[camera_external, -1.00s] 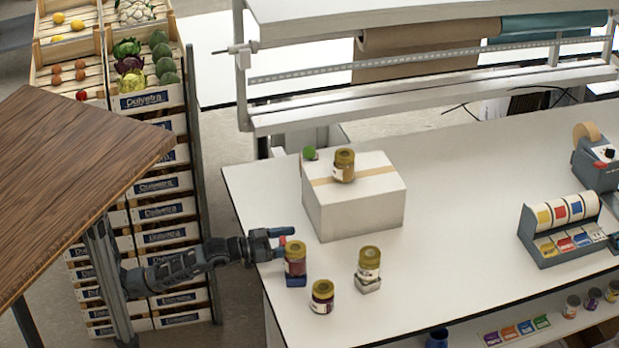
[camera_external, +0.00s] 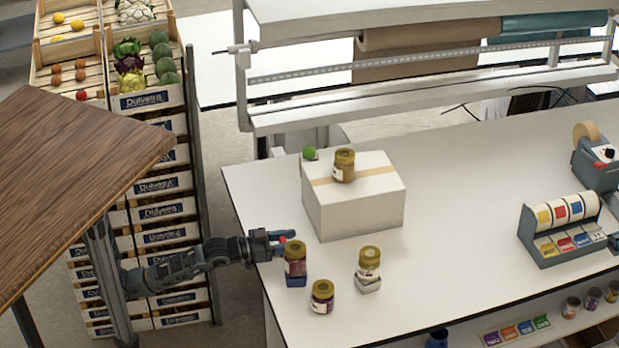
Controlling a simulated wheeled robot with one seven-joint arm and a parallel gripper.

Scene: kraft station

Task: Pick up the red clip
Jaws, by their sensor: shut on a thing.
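The red clip (camera_external: 283,240) shows as a small red spot between the fingers of my gripper (camera_external: 286,242). My gripper is shut on it, just behind a jar with a gold lid (camera_external: 295,258) that stands on a blue block (camera_external: 296,281). The jar and the fingers hide part of the clip. I cannot tell whether the clip touches the jar or the table.
A second jar (camera_external: 322,297) stands on the white table (camera_external: 460,230), and a third jar (camera_external: 368,265) stands on a small pale block. A white box (camera_external: 355,210) behind them carries another jar (camera_external: 344,166) and a green item (camera_external: 310,153). The table's middle is clear.

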